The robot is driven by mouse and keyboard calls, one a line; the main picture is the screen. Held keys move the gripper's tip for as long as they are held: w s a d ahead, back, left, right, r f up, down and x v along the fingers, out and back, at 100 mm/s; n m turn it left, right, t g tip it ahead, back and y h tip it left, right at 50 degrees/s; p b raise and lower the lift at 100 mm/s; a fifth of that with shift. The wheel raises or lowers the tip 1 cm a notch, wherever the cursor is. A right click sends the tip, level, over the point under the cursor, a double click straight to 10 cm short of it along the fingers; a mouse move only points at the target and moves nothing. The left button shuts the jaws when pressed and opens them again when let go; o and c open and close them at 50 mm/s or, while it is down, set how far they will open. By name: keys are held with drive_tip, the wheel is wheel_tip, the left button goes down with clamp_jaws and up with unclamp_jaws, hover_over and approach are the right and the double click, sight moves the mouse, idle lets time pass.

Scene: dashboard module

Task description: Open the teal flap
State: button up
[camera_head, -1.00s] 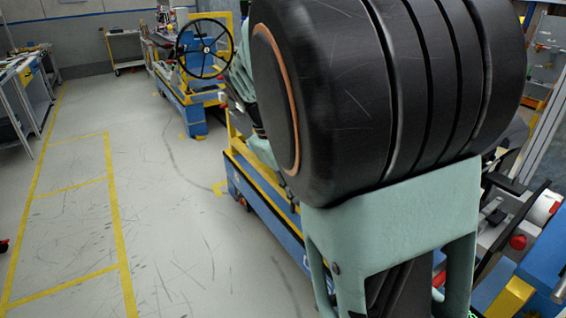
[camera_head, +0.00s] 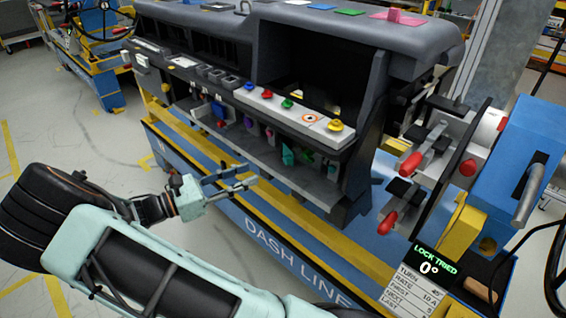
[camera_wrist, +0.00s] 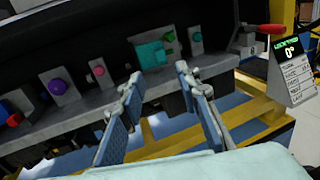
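The teal flap (camera_wrist: 152,55) is a small teal square on the lower front strip of the dashboard module; it also shows small in the head view (camera_head: 288,155). I cannot tell whether it stands open or closed. My gripper (camera_wrist: 158,80) is open and empty, with its two fingers apart and pointing toward the strip. The flap appears just beyond and between the fingertips in the wrist view. In the head view my gripper (camera_head: 252,174) is in front of the module, left of the flap and apart from it.
A purple knob (camera_wrist: 57,86) and a pink knob (camera_wrist: 98,71) sit left of the flap, and green knobs (camera_wrist: 169,37) to its right. Red-handled clamps (camera_head: 411,164) and a blue block (camera_head: 520,150) stand right of the module. A yellow rail (camera_head: 285,210) runs below the strip.

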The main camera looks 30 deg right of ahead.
sight(284, 161)
drive_tip(key=d, duration=1)
drive_tip(key=shift+w+d+b, duration=0.35)
drive_tip(key=shift+w, duration=0.05)
drive_tip(key=shift+c, duration=0.2)
clamp_jaws()
